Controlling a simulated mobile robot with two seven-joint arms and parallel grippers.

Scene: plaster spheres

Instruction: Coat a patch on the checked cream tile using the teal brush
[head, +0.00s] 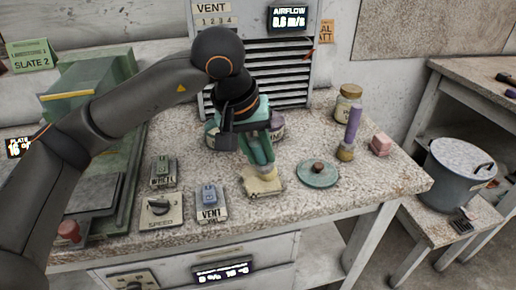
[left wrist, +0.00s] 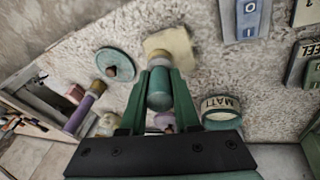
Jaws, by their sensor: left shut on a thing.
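My left gripper (head: 258,157) is shut on the teal brush (left wrist: 159,90) and holds it upright, bristle end down, over the cream tile (head: 275,188). The tile lies flat on the speckled bench and also shows in the left wrist view (left wrist: 179,44). The brush's pale lower end is at the tile in both views. I cannot tell whether it touches, and the brush and gripper hide part of the tile. No check pattern or coated patch can be made out. My right gripper is not in view.
A round teal lid (head: 318,175) lies right of the tile. Switch boxes (head: 211,204) sit to the left. A jar marked MATT (left wrist: 221,110) is behind the gripper.

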